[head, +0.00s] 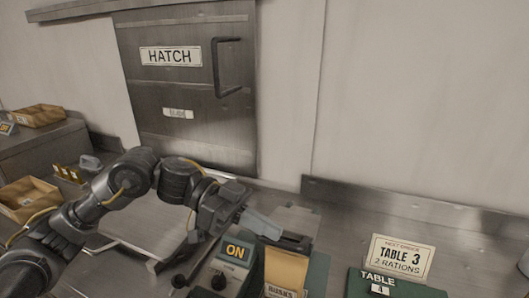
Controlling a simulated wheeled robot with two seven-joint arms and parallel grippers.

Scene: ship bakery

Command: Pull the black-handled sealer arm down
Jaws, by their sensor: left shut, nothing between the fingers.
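My left gripper (298,242) reaches in from the left with its fingers shut and empty. Its tips are above the top of a yellow pouch marked RUSKS (286,270); I cannot tell whether they touch. Beside the pouch is a control box (211,278) with a yellow ON label and a dark knob. I cannot clearly make out the black-handled sealer arm; my gripper and forearm cover part of this area. A small black knob (179,281) shows left of the control box, but I cannot tell what it belongs to. My right gripper is out of view.
A metal hatch (180,95) with a dark handle is on the back wall. A flat metal plate (150,225) lies behind my forearm. At right are a green TABLE 1 box (365,285) and a TABLE 3 card (402,258). Tan bins (28,198) stand at left.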

